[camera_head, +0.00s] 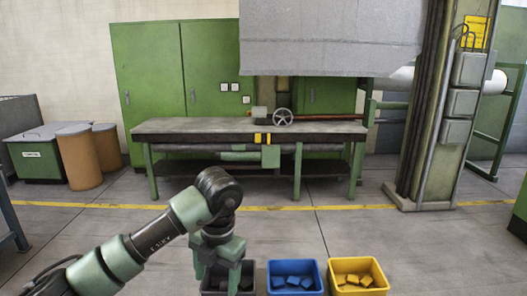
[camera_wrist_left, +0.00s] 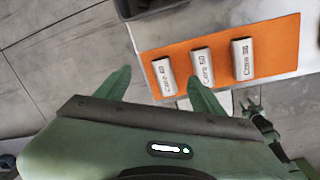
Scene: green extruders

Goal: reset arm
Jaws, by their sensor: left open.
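My left gripper (camera_head: 217,266) hangs down from my left arm in the head view, in front of or over the dark grey bin (camera_head: 245,284); its exact height above it cannot be told. Beyond the fingers, three pale labelled blocks, the left one (camera_wrist_left: 164,77), the middle one (camera_wrist_left: 203,66) and the right one (camera_wrist_left: 243,59), lie in a row on an orange mat (camera_wrist_left: 277,45). A small dark-and-green jointed part, probably my right gripper (camera_wrist_left: 251,105), shows at the right; its jaws are unclear.
A workbench (camera_head: 200,126), green cabinets (camera_head: 215,60) and a column (camera_head: 425,120) stand farther back. Open floor lies before the bench.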

